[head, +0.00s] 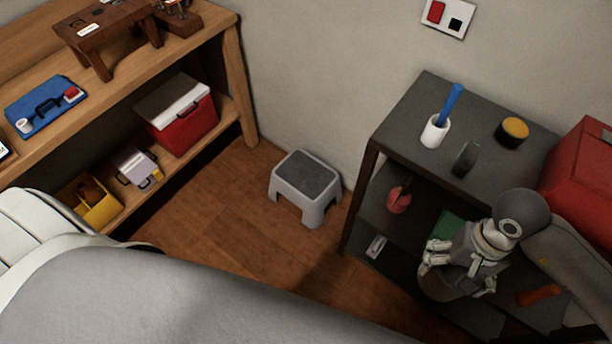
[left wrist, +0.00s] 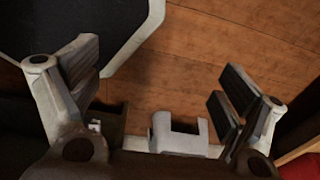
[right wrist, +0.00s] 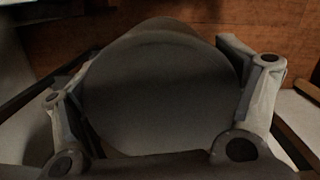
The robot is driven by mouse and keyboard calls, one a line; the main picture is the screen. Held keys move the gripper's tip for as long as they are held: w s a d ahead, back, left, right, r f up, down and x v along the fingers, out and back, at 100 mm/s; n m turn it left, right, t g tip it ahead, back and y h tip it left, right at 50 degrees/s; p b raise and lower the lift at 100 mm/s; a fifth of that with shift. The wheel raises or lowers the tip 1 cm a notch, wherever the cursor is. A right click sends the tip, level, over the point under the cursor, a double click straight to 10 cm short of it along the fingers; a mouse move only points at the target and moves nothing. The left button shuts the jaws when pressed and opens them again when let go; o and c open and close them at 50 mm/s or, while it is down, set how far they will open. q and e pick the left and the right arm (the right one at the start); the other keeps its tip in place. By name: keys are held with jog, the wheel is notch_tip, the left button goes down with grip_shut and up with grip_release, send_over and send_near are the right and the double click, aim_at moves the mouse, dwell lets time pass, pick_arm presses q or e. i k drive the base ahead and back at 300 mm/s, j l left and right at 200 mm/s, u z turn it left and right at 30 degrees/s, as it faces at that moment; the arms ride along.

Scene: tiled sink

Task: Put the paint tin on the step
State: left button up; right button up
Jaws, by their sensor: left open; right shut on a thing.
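The step is a low stool with light grey legs and a dark top (head: 308,175), standing on the floor in the middle of the head view. My right gripper (head: 458,279) is at the shelf unit on the right, apart from the step. It is shut on a dark round thing, apparently the paint tin (head: 438,288), mostly hidden by the gripper. In the right wrist view the paint tin (right wrist: 160,90) fills the space between the fingers; no label shows. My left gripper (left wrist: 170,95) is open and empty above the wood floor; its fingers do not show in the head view.
The dark shelf unit (head: 415,110) bears a white cup with a blue tool (head: 435,130), a yellow-topped tin (head: 512,131) and a red box (head: 585,170). A wooden bench (head: 232,75) stands left. Bare floor (head: 215,220) lies around the step.

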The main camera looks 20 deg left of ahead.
aim_at(315, 185)
jog(key=i+j+z, duration=0.15)
jog(key=j, duration=0.2)
jog(key=i+j+z, duration=0.1)
jog(key=j, duration=0.3)
jog(key=i+j+z, duration=0.15)
jog(key=j, duration=0.25)
